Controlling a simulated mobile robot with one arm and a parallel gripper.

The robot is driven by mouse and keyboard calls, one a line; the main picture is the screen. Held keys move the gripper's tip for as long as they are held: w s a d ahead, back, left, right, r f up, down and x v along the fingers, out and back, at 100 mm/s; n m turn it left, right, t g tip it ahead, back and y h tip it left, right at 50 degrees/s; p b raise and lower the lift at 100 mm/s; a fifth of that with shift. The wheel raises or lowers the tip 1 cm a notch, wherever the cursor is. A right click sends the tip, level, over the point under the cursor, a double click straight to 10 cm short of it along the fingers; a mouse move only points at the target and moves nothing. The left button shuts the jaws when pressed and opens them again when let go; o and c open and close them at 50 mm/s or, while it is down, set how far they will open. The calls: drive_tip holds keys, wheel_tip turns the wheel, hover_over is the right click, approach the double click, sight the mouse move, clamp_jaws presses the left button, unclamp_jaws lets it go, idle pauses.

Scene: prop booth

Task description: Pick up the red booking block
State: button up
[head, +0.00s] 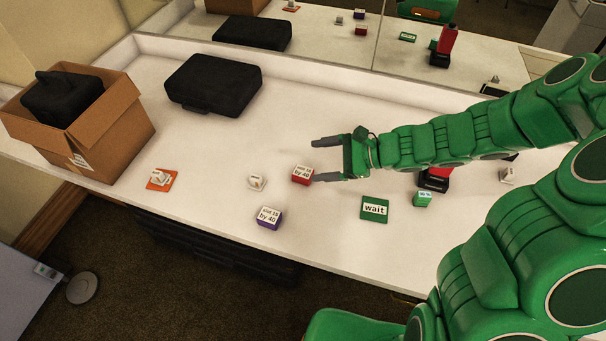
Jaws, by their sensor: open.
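The red booking block (302,175) is a small cube with a white labelled top. It stands on the white counter (220,215), near the middle. My gripper (320,159) reaches in from the right on my green arm. Its two dark fingers are apart and point left, with nothing held between them.
A purple block (268,218) and a small white item (257,182) stand near the red block. A green "wait" card (374,208) and a green block (422,199) lie to the right. A black case (213,84), an open cardboard box (128,122) and a mirror (330,35) are further off.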

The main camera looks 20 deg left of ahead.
sight(303, 171)
drive_tip(key=w+f+m+t, duration=0.1)
drive_tip(key=f+m, duration=0.1)
drive_tip(key=f, duration=0.1)
drive_tip(key=w+f+m+t, duration=0.1)
drive_tip(key=w+f+m, duration=0.1)
drive_tip(key=f, duration=0.2)
drive_tip(key=w+f+m, duration=0.2)
drive_tip(key=f+m, duration=0.1)
drive_tip(key=f, duration=0.1)
drive_tip(key=shift+d+f+t, duration=0.15)
drive_tip(key=shift+d+t, duration=0.05)
drive_tip(key=shift+t, duration=0.2)
drive_tip(key=shift+s+x, duration=0.15)
drive_tip(key=shift+x, duration=1.8)
drive_tip(key=shift+s+x, duration=0.1)
drive_tip(key=shift+x, duration=1.85)
drive_tip(key=shift+f, duration=0.15)
drive_tip(key=shift+c, duration=0.2)
drive_tip(key=c, duration=1)
drive_tip(key=shift+r, duration=5)
